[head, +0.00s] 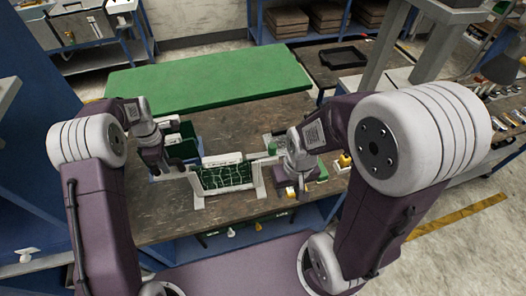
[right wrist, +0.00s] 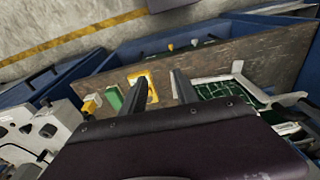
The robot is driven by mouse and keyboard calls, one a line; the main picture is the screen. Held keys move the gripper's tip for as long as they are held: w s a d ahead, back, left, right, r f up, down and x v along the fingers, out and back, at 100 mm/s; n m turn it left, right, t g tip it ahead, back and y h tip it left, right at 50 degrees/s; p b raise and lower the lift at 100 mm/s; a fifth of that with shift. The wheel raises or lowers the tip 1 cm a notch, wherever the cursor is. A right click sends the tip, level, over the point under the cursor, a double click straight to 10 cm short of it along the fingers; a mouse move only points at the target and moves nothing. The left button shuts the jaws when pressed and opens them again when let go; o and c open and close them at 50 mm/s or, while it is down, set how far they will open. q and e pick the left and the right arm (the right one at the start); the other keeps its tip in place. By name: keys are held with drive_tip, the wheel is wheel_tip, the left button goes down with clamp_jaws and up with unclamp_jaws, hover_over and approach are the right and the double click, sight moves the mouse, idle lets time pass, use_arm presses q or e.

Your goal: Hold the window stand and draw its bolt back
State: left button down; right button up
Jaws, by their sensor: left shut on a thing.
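The window stand (head: 225,177) is a pale frame around a dark green panel with white lines, standing near the bench's front edge. In the right wrist view the stand (right wrist: 238,72) is at the right, partly cut off. My left gripper (head: 158,168) is shut on the stand's left end; its fingertips are small and hard to make out. My right gripper (head: 292,192) is to the right of the stand, apart from it. In the right wrist view its two fingers (right wrist: 156,76) are spread with nothing held between them. The bolt cannot be told apart clearly.
A green mat (head: 205,82) covers the back of the bench (head: 160,215). A green bin (head: 182,143) stands behind my left gripper. Small yellow (head: 345,160) and green items lie right of my right gripper. A black tray (head: 343,57) sits farther back.

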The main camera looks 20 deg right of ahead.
drive_tip(key=shift+o, duration=1.5)
drive_tip(key=shift+s, duration=0.3)
wheel_tip(320, 180, up, 9)
drive_tip(key=m+g, duration=0.1)
drive_tip(key=m, duration=0.2)
hover_over(273, 145)
drive_tip(key=s, duration=0.2)
drive_tip(key=f, duration=0.4)
drive_tip(key=w+f, duration=0.1)
drive_tip(key=f, duration=0.4)
drive_tip(key=w+f, duration=0.1)
drive_tip(key=f, duration=0.4)
drive_tip(key=shift+a+f, duration=0.15)
clamp_jaws()
